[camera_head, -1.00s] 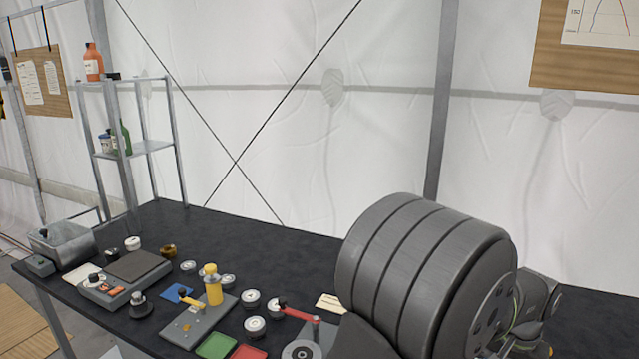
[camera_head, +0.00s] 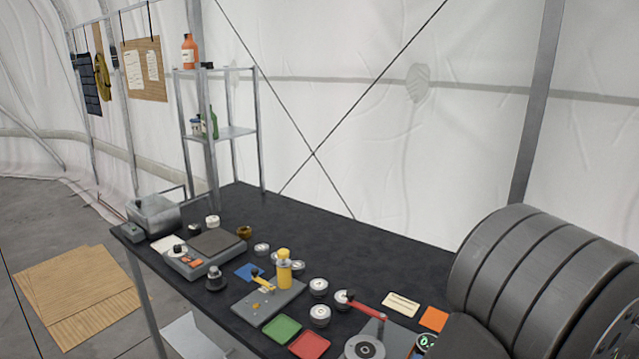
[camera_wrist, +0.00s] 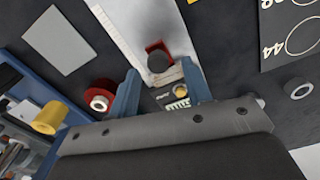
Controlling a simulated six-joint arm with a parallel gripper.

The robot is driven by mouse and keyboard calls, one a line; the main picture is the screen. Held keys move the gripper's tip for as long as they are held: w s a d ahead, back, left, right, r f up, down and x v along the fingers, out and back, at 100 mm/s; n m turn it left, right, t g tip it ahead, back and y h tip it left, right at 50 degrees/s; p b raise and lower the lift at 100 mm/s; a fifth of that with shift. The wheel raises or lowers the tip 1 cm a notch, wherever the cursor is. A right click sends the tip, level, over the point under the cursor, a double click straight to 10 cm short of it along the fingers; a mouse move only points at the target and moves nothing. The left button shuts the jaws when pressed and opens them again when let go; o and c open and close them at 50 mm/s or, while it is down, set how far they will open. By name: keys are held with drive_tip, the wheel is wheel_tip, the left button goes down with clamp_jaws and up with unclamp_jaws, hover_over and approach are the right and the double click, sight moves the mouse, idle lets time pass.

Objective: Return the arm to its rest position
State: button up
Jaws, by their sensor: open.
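In the wrist view my gripper (camera_wrist: 160,88) has its two blue fingers spread apart. Nothing is held between them. Beyond the fingers lie a pale strip (camera_wrist: 128,30) and a red piece with a dark round knob (camera_wrist: 159,61). My gripper does not show in the head view. How far the fingers are from the things beyond them is hard to tell.
The black table (camera_head: 375,242) holds a grey scale-like box (camera_head: 192,262), a yellow bottle (camera_head: 284,273), a green tray (camera_head: 281,329), a red tray (camera_head: 309,346) and several round gauges. A metal shelf (camera_head: 233,133) stands at its far left end. The back of the table is clear.

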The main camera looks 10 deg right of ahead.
wheel_tip(320, 180, up, 17)
wheel_tip(320, 180, down, 18)
drive_tip(key=shift+a+r, duration=0.1)
drive_tip(key=shift+r, duration=0.1)
drive_tip(key=s+a, duration=0.5)
drive_tip(key=shift+s+a+f, duration=0.15)
drive_tip(key=shift+s+a, duration=0.1)
drive_tip(key=shift+s, duration=0.05)
wheel_tip(320, 180, up, 17)
drive_tip(key=w+a+n+h, duration=0.1)
drive_tip(key=w+a, duration=0.3)
drive_tip(key=a, duration=0.3)
drive_tip(key=w+a+n+t, duration=0.1)
drive_tip(key=w+a, duration=0.4)
drive_tip(key=a, duration=0.2)
drive_tip(key=shift+w+a+r+h, duration=0.15)
drive_tip(key=shift+a+r+h, duration=0.1)
drive_tip(key=shift+h, duration=0.15)
idle(0.5)
